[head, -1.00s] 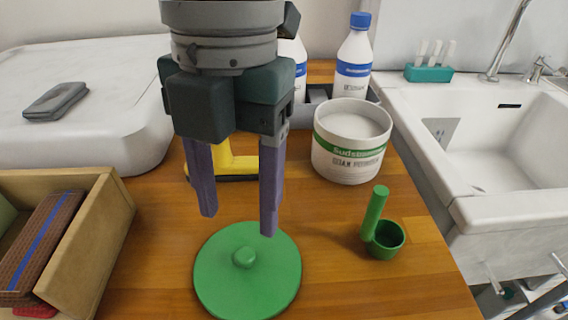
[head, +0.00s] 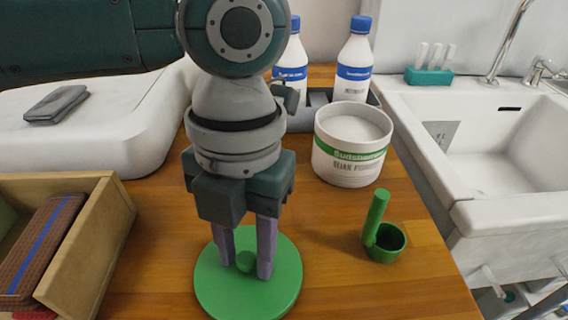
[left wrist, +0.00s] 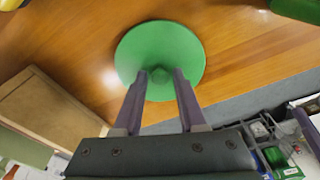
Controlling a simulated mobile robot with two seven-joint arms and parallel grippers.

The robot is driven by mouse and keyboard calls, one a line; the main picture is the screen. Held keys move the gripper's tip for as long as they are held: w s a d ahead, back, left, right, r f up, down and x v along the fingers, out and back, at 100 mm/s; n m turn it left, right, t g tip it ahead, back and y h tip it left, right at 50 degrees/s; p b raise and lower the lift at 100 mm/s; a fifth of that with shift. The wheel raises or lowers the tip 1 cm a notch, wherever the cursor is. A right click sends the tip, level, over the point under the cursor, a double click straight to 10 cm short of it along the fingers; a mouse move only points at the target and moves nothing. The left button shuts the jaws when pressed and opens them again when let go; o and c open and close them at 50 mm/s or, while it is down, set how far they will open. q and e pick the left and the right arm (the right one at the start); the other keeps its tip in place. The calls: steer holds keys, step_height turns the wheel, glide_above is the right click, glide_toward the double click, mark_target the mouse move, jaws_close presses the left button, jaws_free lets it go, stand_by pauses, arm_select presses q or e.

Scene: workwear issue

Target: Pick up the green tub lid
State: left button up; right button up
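The green tub lid (head: 208,284) is a round disc with a small knob (head: 246,263) at its centre, lying flat on the wooden counter. My left gripper (head: 246,268) points down over it, one finger on each side of the knob. The white tub (head: 347,170) stands without a lid behind and to the right, full of pale contents. My right gripper is not in view.
A green scoop (head: 375,213) stands right of the lid. A wooden box (head: 95,240) with a brown brush-like item is at left. Two blue-capped bottles (head: 352,65) stand behind the tub. A white sink (head: 500,150) is at right. Counter between lid and scoop is clear.

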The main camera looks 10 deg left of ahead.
arm_select(q)
jaws_close()
steer(key=shift+r, duration=0.1)
stand_by(0.3)
